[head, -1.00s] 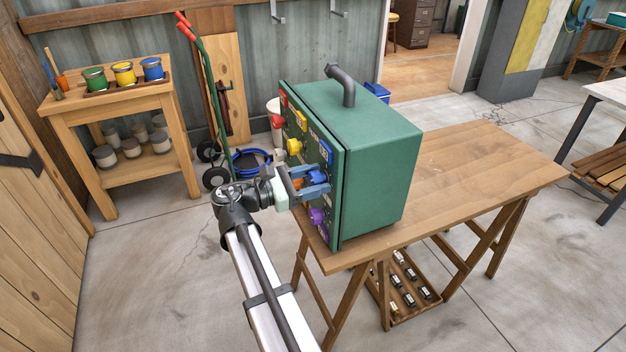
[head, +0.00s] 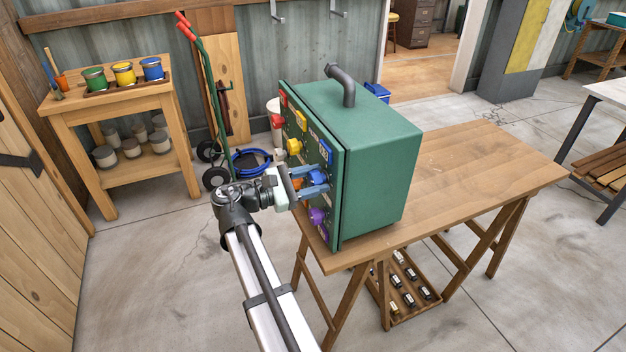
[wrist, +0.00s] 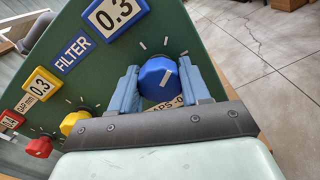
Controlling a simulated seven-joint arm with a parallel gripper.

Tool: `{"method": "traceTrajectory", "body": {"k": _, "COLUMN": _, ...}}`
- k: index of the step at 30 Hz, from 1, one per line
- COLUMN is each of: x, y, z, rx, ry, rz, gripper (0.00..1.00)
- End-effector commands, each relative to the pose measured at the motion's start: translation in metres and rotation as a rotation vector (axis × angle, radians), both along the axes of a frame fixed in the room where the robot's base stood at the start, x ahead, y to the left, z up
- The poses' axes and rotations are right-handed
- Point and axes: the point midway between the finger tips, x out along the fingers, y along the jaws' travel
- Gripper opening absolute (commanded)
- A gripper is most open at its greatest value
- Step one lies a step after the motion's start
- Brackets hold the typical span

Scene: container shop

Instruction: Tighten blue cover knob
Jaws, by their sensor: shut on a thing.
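The blue knob (head: 318,178) is on the front panel of the green cabinet (head: 382,185), below a blue label plate. My gripper (head: 313,183) faces the panel, one light-blue finger on each side of the knob. In the wrist view my gripper (wrist: 159,74) is shut on the knob. The lower part of the label under the knob is hidden by my gripper.
A yellow knob (head: 293,146) and a red knob (head: 277,121) sit up and left of the blue one; a purple knob (head: 317,216) is below my gripper. The cabinet stands on a wooden table (head: 480,175), whose right part is clear.

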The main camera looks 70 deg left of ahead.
Motion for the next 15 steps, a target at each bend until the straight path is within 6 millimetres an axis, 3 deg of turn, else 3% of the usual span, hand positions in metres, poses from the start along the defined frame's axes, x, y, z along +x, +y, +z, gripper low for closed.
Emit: {"method": "traceTrajectory", "body": {"k": 15, "x": -0.0003, "y": -0.0005, "z": -0.0001, "rx": 0.409, "ry": 0.0, "rz": 0.001, "gripper": 0.16}}
